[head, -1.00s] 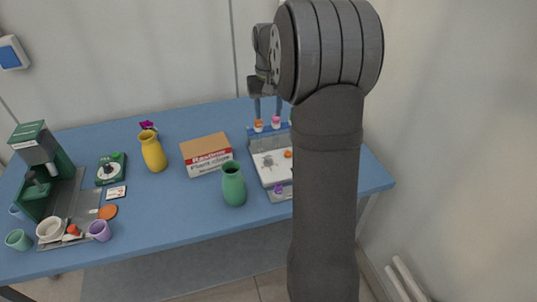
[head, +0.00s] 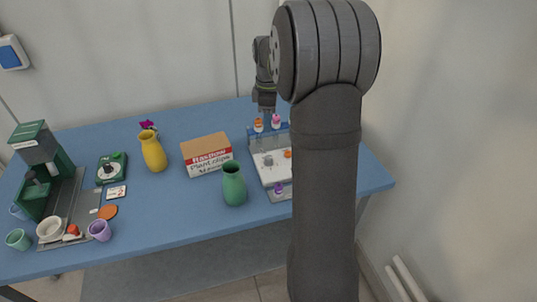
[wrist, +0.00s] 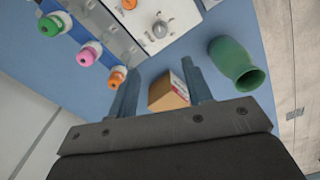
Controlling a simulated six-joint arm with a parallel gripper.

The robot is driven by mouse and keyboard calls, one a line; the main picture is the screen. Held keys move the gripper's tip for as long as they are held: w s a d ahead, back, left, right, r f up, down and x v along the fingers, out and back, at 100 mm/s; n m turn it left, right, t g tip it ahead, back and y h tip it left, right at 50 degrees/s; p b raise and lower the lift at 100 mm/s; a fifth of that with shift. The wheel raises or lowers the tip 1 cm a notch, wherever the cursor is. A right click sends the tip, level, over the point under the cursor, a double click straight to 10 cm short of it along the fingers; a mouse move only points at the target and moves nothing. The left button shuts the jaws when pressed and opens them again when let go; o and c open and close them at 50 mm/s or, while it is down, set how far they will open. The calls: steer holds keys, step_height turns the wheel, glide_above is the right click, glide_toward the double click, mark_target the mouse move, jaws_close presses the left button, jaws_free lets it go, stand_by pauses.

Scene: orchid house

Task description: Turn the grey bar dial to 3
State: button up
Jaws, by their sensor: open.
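A white panel (head: 262,174) stands at the right of the table and carries a grey round-looking knob (head: 268,161), also seen in the wrist view (wrist: 160,30). I cannot make out a bar or numbers on it. A green box (head: 123,169) at the left has a white disc (head: 108,171) with a dark middle; I cannot tell whether this is the grey bar dial. My gripper (head: 264,105) is above the back of the panel, touching nothing. In the wrist view my gripper (wrist: 161,76) is open and empty.
A rack with orange (wrist: 117,77), pink (wrist: 88,55) and green-topped (wrist: 52,25) pieces stands behind the panel. A green vase (head: 233,186), a cardboard box (head: 205,157) and a yellow vase (head: 153,152) stand left of it. A green coffee machine (head: 42,168) is far left.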

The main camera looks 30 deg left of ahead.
mark_target(269, 157)
step_height(269, 157, down, 15)
steer(key=shift+f, duration=0.1)
steer(key=shift+c, duration=0.5)
steer(key=c, duration=0.9)
